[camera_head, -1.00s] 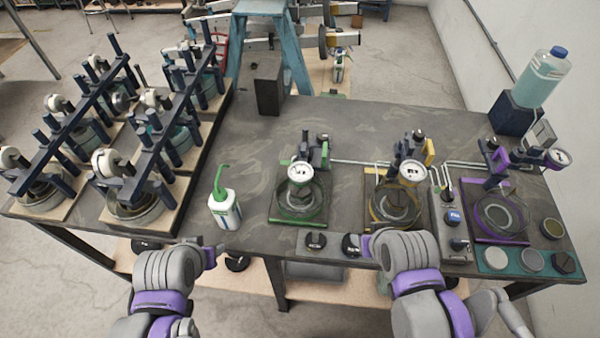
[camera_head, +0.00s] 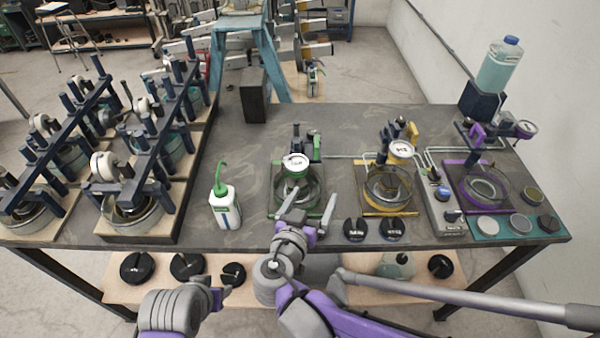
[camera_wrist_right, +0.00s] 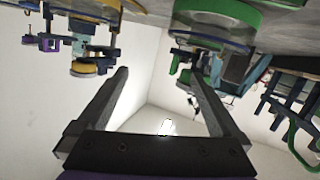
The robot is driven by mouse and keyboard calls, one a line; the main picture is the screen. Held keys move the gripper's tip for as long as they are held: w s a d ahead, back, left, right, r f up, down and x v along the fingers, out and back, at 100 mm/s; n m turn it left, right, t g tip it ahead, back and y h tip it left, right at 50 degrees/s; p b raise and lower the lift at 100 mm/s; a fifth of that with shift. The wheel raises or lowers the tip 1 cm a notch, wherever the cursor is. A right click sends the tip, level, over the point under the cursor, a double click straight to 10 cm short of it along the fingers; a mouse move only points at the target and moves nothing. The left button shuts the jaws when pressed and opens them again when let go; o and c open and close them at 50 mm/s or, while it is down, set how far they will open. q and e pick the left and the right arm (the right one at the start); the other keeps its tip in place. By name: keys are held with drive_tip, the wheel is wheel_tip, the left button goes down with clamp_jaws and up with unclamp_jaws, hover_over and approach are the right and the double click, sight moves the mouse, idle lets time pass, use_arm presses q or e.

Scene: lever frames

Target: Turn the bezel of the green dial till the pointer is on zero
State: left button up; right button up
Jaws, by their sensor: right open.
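The green dial (camera_head: 295,162) has a round white face and stands on the green-framed station (camera_head: 274,210) with a glass dish, mid-table. Its pointer and marks are too small to read. My right gripper (camera_head: 312,206) is open and empty, its two grey fingers spread in front of the green station's dish, on the near side of the dial and apart from it.
A white bottle with green spout (camera_head: 225,205) stands left of the green station. The yellow station (camera_head: 390,212) and purple station (camera_head: 485,208) stand to the right. Black weights (camera_head: 355,229) lie at the front edge. Lever frames (camera_head: 130,150) fill the left. Bare tabletop lies behind the dial.

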sight(297, 162)
drive_tip(key=s+a+r+t, duration=0.1)
drive_tip(key=a+r+t, duration=0.15)
drive_tip(key=a, duration=0.45)
use_arm(q)
drive_tip(key=shift+s+r+p, duration=0.1)
drive_tip(key=shift+r+p, duration=0.3)
drive_tip(key=shift+p, duration=0.05)
use_arm(e)
drive_tip(key=shift+m+y, duration=0.3)
drive_tip(key=x, duration=1.1)
drive_tip(key=shift+d+f, duration=0.2)
drive_tip(key=shift+s, duration=0.1)
drive_tip(key=shift+c, duration=0.2)
